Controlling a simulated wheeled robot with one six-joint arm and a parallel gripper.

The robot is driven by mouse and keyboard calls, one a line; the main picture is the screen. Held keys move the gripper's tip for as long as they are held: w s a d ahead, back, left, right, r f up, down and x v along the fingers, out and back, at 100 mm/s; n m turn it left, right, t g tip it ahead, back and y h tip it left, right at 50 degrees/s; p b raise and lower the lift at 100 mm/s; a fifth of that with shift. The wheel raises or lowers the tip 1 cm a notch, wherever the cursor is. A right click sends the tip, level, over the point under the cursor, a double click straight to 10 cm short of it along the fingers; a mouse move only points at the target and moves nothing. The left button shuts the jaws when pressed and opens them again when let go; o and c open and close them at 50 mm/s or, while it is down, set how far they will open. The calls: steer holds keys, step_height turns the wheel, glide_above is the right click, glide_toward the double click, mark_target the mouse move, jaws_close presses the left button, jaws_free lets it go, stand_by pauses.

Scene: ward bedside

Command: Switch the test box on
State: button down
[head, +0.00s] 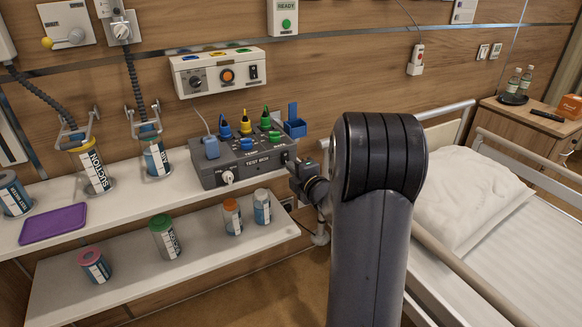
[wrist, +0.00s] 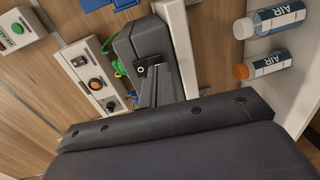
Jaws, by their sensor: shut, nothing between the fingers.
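The test box (head: 228,168) is a grey box on the upper white shelf in the head view. My gripper (head: 294,176) is at the box's right end, partly hidden by my arm.
A wall panel (head: 220,72) with an orange button hangs above the box. Bottles stand on the lower shelf (head: 130,290), and a purple tray (head: 53,223) lies at the left. The bed (head: 510,240) and its rails are at the right.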

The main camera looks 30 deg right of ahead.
steer(key=shift+w, duration=0.65)
steer(key=shift+f, duration=0.15)
steer(key=shift+w+f+b, duration=0.15)
steer(key=shift+f+b, duration=0.15)
steer(key=shift+b, duration=0.85)
steer(key=shift+r, duration=0.3)
